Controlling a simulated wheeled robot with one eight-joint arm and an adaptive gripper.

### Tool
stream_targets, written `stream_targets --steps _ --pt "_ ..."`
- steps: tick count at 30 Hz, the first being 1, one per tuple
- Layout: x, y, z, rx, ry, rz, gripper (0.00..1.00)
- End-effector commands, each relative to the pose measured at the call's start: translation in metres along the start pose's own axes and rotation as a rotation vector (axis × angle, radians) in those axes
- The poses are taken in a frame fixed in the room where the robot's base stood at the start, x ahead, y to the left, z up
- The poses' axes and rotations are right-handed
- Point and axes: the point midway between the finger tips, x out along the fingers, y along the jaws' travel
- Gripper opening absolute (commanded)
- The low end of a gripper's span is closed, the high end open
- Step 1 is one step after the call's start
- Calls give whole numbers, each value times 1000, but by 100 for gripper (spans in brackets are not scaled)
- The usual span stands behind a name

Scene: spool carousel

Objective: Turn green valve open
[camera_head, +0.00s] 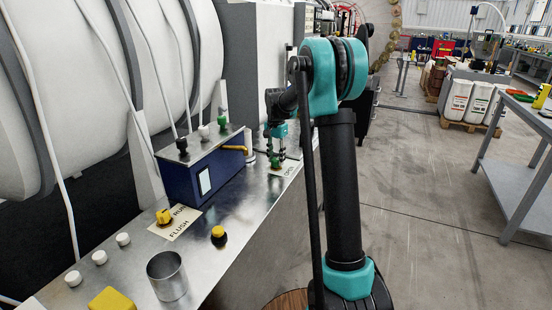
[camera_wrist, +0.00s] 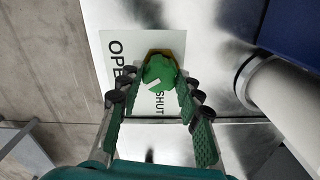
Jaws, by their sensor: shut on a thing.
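The green valve (camera_wrist: 158,70) is a green knob on a brass-coloured base, set on a white plate (camera_wrist: 115,72) lettered OPEN and SHUT. A short white mark shows on top of the knob. My gripper (camera_wrist: 160,82) is shut on the knob, with one green-padded finger on each side of it. In the head view my gripper (camera_head: 278,146) points down over the far part of the metal bench, and the valve (camera_head: 275,163) shows only as a small green spot below the fingers.
A blue box (camera_head: 205,172) with black, white and green knobs stands left of my gripper. A yellow valve (camera_head: 164,216) with a RUN/FLUSH plate, a yellow-topped button (camera_head: 218,232) and a metal cup (camera_head: 167,276) are nearer. Open floor (camera_head: 430,190) lies right.

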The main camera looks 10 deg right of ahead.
Motion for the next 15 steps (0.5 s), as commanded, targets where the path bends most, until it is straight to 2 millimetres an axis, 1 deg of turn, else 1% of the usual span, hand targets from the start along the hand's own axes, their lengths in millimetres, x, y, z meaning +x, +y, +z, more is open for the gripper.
stream_targets --steps 6,15 --pt "0 0 0 202 1 -1 6" --pt "0 0 0 430 1 -1 6"
